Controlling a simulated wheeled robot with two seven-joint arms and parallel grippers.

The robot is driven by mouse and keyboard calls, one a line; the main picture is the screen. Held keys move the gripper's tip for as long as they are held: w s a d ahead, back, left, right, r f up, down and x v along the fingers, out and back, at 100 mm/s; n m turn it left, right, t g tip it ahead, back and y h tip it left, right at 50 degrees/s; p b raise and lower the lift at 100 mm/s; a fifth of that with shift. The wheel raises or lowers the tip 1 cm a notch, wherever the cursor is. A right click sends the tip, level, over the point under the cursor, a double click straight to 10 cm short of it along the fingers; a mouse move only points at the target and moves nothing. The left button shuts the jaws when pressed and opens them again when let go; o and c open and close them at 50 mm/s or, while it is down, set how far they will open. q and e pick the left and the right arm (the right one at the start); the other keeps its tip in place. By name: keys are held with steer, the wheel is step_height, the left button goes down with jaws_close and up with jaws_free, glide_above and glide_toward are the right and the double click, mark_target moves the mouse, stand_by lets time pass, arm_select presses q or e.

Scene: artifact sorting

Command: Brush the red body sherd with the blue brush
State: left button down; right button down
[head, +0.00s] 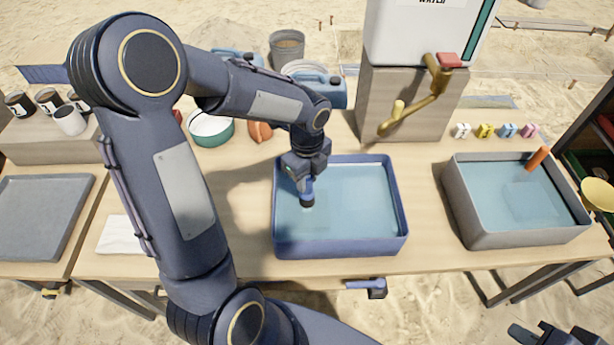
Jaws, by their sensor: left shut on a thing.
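My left gripper (304,178) is over the blue basin (340,248), pointing down. It is shut on the blue brush (308,190), whose dark end is low over the water; I cannot tell whether it touches. No red body sherd is clearly identifiable. A reddish-orange piece (260,132) lies on the table behind my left forearm, partly hidden; I cannot tell whether it is the sherd. My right gripper (540,335) is at the bottom right, cut off by the frame edge; its opening is unclear.
A grey basin (520,240) with water and an orange-handled tool (538,158) stands at right. A water tank (420,30) with a brass tap (415,105) stands behind. A white cloth (122,238) and grey tray (40,220) are at left. Bare table separates the basins.

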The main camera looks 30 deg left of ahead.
arm_select(q)
steer(key=shift+f+b, duration=0.5)
steer(key=shift+f, duration=0.2)
stand_by(0.3)
steer(key=shift+w+a+r+p, duration=0.1)
steer(key=shift+w+a+p, duration=0.25)
steer(key=shift+w, duration=0.15)
steer(key=shift+s+d, duration=0.35)
steer(key=shift+s, duration=0.2)
steer(key=shift+s+d, duration=0.3)
steer(key=shift+s, duration=0.2)
steer(key=shift+w+a, duration=0.35)
steer(key=shift+w, duration=0.2)
steer(key=shift+w+a, duration=0.3)
steer(key=shift+w, duration=0.2)
steer(key=shift+s+d, duration=0.65)
steer(key=shift+s, duration=0.35)
